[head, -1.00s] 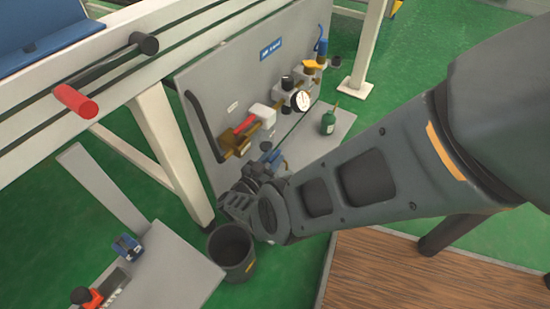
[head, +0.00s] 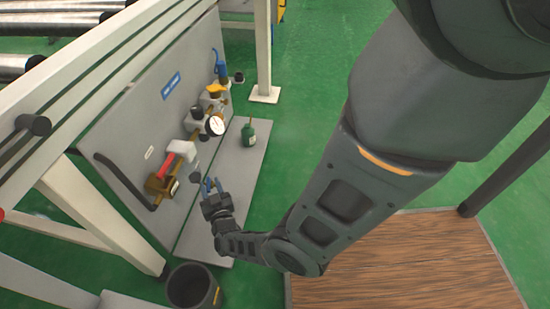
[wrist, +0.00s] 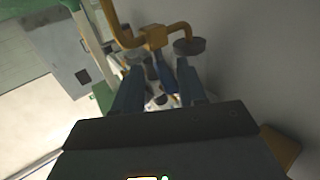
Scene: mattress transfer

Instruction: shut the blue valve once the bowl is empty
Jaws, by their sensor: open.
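In the head view a blue upright handle (head: 219,66), seemingly the blue valve, is at the far end of the fittings on the grey panel (head: 125,120). My gripper (head: 212,185) is low in front of the panel, near the brass fitting (head: 160,186) and a dark round knob (head: 196,177). In the wrist view its two fingers (wrist: 157,82) are apart, with a small blue part (wrist: 163,70) showing beyond and between them. I cannot tell whether that is the same valve or whether it is touched. I cannot make out the bowl or its contents.
A red handle (head: 181,149), a white-faced gauge (head: 215,126) and a yellow fitting (head: 215,90) line the panel. A green bottle (head: 248,134) stands on the grey base (head: 240,165). A dark bucket (head: 193,287) is below my gripper.

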